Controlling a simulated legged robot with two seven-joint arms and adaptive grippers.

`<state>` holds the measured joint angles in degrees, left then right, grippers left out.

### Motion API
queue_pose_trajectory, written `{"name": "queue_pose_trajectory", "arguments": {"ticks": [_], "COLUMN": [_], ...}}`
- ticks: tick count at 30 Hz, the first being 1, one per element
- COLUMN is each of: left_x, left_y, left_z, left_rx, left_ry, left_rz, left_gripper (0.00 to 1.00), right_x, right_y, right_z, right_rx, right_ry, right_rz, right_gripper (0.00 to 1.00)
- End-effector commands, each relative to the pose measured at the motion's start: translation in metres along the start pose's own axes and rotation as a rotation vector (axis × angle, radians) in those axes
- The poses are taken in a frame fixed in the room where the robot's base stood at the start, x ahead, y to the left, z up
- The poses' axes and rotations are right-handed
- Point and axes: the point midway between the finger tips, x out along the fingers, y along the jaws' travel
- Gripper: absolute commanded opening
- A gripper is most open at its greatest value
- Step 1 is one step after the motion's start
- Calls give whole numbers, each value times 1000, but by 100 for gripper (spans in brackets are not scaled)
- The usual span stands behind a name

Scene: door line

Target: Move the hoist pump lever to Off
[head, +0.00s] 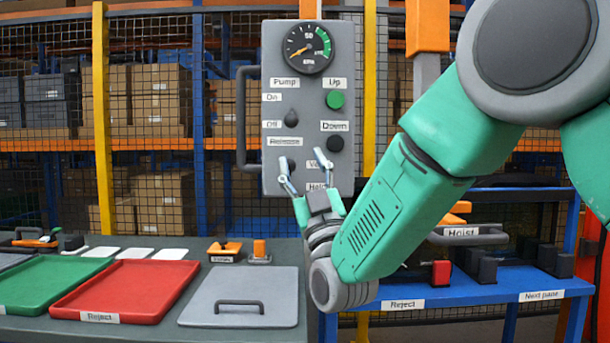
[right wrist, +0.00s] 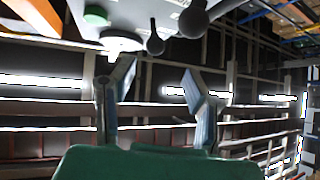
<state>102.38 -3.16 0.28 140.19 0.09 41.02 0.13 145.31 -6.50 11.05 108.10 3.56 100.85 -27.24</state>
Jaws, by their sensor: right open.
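The grey control panel (head: 308,75) hangs upright in the middle of the head view. The pump lever (head: 291,118), a small black knob, sits under the Pump label, beside and slightly above the Off label (head: 272,124); the On label (head: 272,97) is higher. My right gripper (head: 301,172) is open and empty in front of the panel's lower part, below the lever; I cannot tell its gap to the panel. In the right wrist view the open fingers (right wrist: 158,82) stand apart, with two black knobs (right wrist: 155,42) (right wrist: 192,20) beyond them. My left gripper is out of view.
A green Up button (head: 335,99) and black Down button (head: 335,144) are right of the lever, with a gauge (head: 308,48) above. A pipe handle (head: 243,120) runs along the panel's left. Trays (head: 128,290) fill the bench below; a blue Reject stand (head: 470,290) is right.

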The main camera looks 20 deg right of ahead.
Motion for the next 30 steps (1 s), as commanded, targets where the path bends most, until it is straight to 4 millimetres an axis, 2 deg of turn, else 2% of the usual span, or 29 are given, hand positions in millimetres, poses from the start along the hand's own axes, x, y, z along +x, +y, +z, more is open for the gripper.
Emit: {"name": "queue_pose_trajectory", "arguments": {"ticks": [3, 6, 16, 19, 20, 23, 26, 27, 29, 30], "left_x": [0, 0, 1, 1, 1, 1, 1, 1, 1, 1], "left_y": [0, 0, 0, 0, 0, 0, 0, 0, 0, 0], "left_z": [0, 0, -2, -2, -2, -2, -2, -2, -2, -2], "left_rx": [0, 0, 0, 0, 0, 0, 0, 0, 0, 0], "left_ry": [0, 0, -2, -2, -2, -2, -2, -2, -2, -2], "left_rz": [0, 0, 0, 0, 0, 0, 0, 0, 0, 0], "left_gripper": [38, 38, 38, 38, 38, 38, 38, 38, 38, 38], "right_x": [-15, -22, -24, -29, -33, -59, -105, -128, -165, -191], "right_y": [-1, 0, 0, -3, -4, -14, -27, -32, -38, -42], "right_z": [1, 1, 1, 10, 16, 52, 103, 124, 152, 168], "right_rx": [0, 0, 0, 4, 7, 25, 54, 67, 88, 102], "right_ry": [-2, -2, -1, -28, -48, -169, -355, -441, -568, -651], "right_rz": [-1, 0, 0, -11, -20, -69, -138, -167, -206, -229], "right_gripper": [42, 42, 42, 42, 42, 42, 42, 42, 42, 42]}}
